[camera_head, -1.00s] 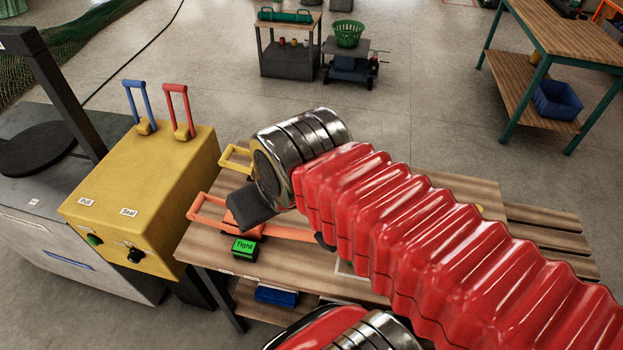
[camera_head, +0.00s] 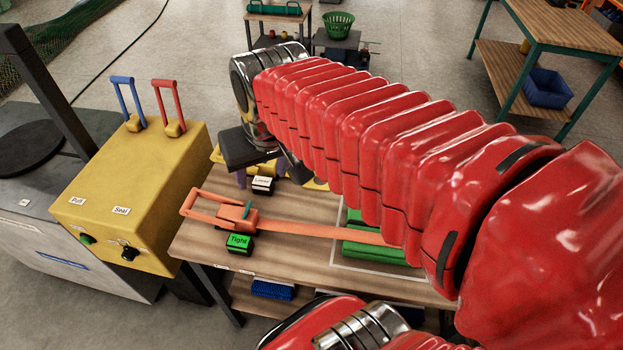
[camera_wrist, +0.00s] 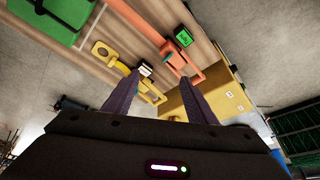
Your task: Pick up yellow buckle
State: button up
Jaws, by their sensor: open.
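The yellow buckle (camera_wrist: 151,91) lies on the wooden table, with a yellow strap end (camera_wrist: 103,50) beyond it in the wrist view. In the head view most of it is hidden by my gripper and arm; a yellow part (camera_head: 217,156) shows at the left. A small box marked Loose (camera_head: 263,185) sits by it. My gripper (camera_wrist: 161,77) is open and empty, pointing down near the yellow buckle. The buckle's handle shows between the fingers in the wrist view, closer to the left finger. Whether a finger touches it cannot be told.
An orange buckle (camera_head: 238,215) with a long orange strap lies alongside, by a green box marked Tight (camera_head: 239,243). A green block (camera_head: 375,252) lies under my arm. A yellow machine box (camera_head: 140,190) with levers stands left of the table (camera_head: 300,272).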

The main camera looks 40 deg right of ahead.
jog(key=w+d+f+m+g, duration=0.2)
jog(key=w+d+f+m, duration=0.2)
jog(key=w+d, duration=0.5)
jog(key=m+g, duration=0.2)
jog(key=m, duration=0.1)
send_over(311, 186)
jog(key=w+d, duration=0.1)
jog(key=w, duration=0.2)
notch_tip(311, 186, down, 10)
jog(key=r, duration=0.1)
jog(key=shift+s+f, duration=0.2)
jog(key=shift+f, duration=0.05)
notch_tip(311, 186, down, 8)
jog(key=shift+f, duration=0.3)
jog(key=shift+w+f, duration=0.2)
jog(key=shift+f, duration=2.4)
